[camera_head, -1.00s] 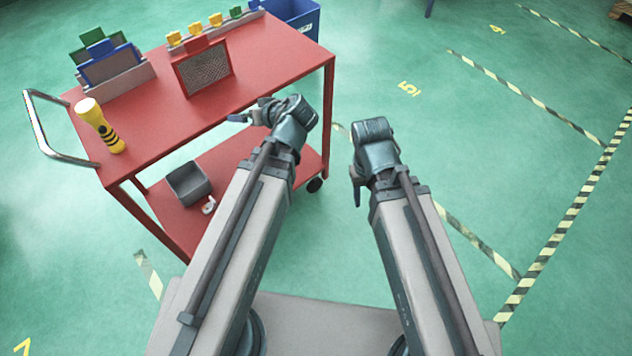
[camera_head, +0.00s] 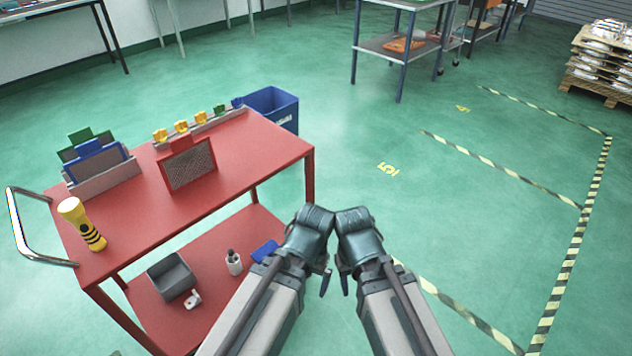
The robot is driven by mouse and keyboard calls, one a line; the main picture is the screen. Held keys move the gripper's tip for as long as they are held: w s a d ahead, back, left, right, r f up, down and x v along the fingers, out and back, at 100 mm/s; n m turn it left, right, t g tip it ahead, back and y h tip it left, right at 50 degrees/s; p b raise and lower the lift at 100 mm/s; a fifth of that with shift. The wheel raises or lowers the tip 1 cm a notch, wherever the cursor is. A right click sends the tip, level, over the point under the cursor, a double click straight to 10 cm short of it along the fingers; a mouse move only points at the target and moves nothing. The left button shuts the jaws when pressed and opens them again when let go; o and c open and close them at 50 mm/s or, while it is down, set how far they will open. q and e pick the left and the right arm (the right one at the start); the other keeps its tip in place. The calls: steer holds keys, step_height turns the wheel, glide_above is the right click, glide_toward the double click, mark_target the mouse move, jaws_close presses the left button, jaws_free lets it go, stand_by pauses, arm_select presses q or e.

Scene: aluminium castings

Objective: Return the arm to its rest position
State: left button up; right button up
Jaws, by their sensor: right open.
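My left arm and my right arm reach in from the bottom of the head view, their wrists close together right of the red cart (camera_head: 232,177). My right gripper (camera_head: 345,285) points down and away, partly hidden behind its wrist; it looks open and empty. My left gripper (camera_head: 325,283) is mostly hidden behind its own wrist, so its jaws cannot be read. Both wrists are over the green floor, clear of the cart's top.
The cart bears a yellow flashlight (camera_head: 82,224), a red-framed screen (camera_head: 188,166), a rack with green and blue frames (camera_head: 100,172) and several coloured clips. Its lower shelf holds a grey bin (camera_head: 171,277). A blue bin (camera_head: 272,106) stands behind.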

step_height(320, 180, up, 15)
steer(key=p, duration=1.4)
steer(key=shift+r, duration=0.1)
